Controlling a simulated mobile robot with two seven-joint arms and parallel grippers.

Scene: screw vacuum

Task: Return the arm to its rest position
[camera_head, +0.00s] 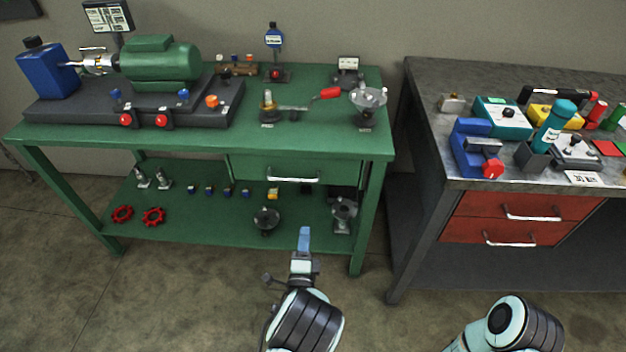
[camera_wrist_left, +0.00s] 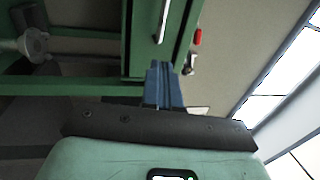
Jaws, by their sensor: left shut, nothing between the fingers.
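My left gripper (camera_head: 304,240) shows at the bottom middle of the head view, in front of the green table (camera_head: 372,180). Its blue fingers point up in the picture, are together and hold nothing. In the left wrist view the same blue fingers (camera_wrist_left: 164,85) are shut, with the green table's frame behind them. My right arm shows only as a rounded joint at the bottom right of the head view; its gripper is not in view.
The green table holds a green motor (camera_head: 160,62), a blue container (camera_head: 47,72) and small fittings; its lower shelf (camera_head: 200,225) holds several parts. A grey workbench (camera_head: 450,180) with red drawers (camera_head: 500,217) and tools stands at right. Bare floor separates the two.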

